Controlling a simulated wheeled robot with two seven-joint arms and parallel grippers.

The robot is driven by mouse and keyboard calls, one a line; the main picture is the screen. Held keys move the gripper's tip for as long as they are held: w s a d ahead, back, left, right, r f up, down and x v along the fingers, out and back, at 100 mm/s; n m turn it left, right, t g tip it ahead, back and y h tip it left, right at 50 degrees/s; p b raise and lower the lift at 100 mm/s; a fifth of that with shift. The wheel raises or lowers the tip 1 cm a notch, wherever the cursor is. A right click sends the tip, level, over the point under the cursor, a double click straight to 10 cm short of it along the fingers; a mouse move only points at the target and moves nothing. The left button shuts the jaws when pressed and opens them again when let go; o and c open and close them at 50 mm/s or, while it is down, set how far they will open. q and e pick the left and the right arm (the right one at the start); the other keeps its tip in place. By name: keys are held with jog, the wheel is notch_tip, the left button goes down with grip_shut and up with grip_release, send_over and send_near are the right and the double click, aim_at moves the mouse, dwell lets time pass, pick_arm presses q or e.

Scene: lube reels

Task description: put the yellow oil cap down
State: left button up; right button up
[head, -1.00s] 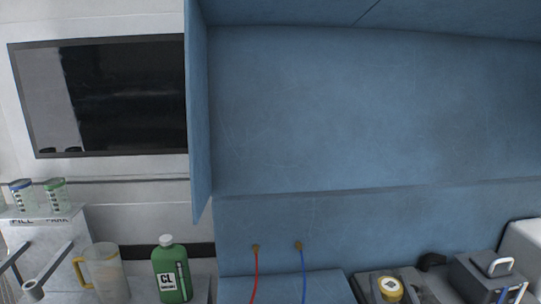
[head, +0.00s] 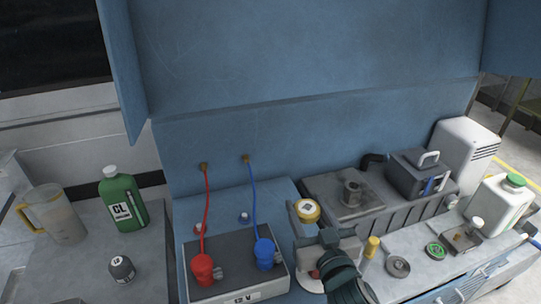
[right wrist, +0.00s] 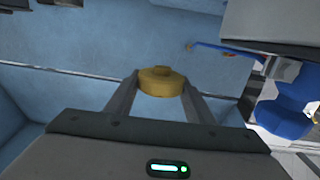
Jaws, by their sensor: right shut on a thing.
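The yellow oil cap (head: 307,211) is a round cap with a pale diamond mark on top. In the head view it is held up in front of the blue back wall. My right gripper (head: 307,216) is shut on it. The right wrist view shows the cap (right wrist: 160,82) pinched between the two fingertips, with blue panels behind it. The cap appears clear of any surface. My left gripper is not in view.
A 12 V battery (head: 228,264) with red and blue clamps stands left of my gripper. A dark tank (head: 330,196) lies behind, right. The right bench has a green-capped jug (head: 497,205), small caps and discs. The left bench holds a green bottle (head: 122,203) and pitcher (head: 66,218).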

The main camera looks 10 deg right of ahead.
jog(key=s+f, duration=0.1)
jog(key=s, duration=0.1)
jog(key=s+f, duration=0.1)
jog(key=s, duration=0.2)
jog(key=s+f, duration=0.1)
jog(key=s, duration=0.2)
jog(key=shift+s+f, duration=0.2)
jog(key=shift+s, duration=0.05)
